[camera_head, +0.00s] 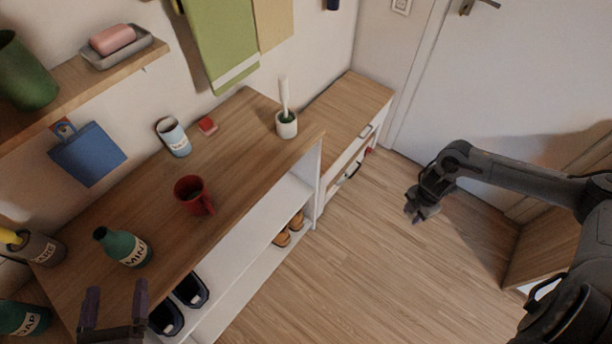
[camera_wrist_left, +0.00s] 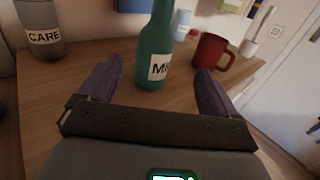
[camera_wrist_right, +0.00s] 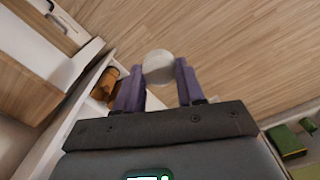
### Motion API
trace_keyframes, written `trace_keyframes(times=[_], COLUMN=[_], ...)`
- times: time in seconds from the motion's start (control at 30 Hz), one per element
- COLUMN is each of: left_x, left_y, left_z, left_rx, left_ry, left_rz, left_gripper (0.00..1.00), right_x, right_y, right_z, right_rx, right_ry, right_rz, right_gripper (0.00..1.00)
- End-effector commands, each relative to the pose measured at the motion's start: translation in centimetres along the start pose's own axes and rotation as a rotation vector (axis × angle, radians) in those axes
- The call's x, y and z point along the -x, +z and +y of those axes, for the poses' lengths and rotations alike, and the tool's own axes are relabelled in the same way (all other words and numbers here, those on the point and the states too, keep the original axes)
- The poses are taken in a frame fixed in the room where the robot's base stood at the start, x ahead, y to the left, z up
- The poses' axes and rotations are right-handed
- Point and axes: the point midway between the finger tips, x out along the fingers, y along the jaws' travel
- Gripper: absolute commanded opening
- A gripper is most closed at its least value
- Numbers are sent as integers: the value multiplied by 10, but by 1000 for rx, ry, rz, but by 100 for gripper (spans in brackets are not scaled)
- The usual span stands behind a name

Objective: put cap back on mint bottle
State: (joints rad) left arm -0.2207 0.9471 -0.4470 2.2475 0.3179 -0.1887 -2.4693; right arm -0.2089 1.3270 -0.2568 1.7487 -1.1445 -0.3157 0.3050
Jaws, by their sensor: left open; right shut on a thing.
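The mint bottle (camera_head: 128,249) is a green bottle with a white label reading "MIN", upright on the wooden shelf top. It also shows in the left wrist view (camera_wrist_left: 152,45), where its upper end is out of frame. My left gripper (camera_head: 115,292) is open and empty, in front of the bottle, with its fingers (camera_wrist_left: 158,78) pointing toward it on either side. My right gripper (camera_head: 416,212) is over the floor to the right, away from the shelf. It is shut on a pale round thing, apparently the cap (camera_wrist_right: 158,66).
A CARE cup (camera_head: 38,249) is at left. Shoes sit below.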

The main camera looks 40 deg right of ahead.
Motion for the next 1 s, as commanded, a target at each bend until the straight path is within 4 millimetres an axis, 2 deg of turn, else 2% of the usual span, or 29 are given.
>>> trace_keyframes(times=[0.03, 0.2, 0.73, 0.87, 1.0], left_x=[-1, -4, -7, -18, -36], left_y=[-9, -12, -10, -10, -10], left_z=[2, 5, 6, 6, 6], left_rx=[-13, -29, -29, -29, -28], left_ry=[-3, -5, -4, -3, -3], left_rz=[-3, -12, -18, -21, -22], left_gripper=[92, 92, 92, 92, 92], right_x=[-12, -21, -23, -26, -30], right_y=[0, 0, 0, 0, 0], right_z=[0, 0, 0, 0, 0], right_rx=[0, 0, 0, 0, 0], right_ry=[0, 0, 0, 0, 0], right_rz=[0, 0, 0, 0, 0], right_gripper=[11, 11, 11, 11, 11])
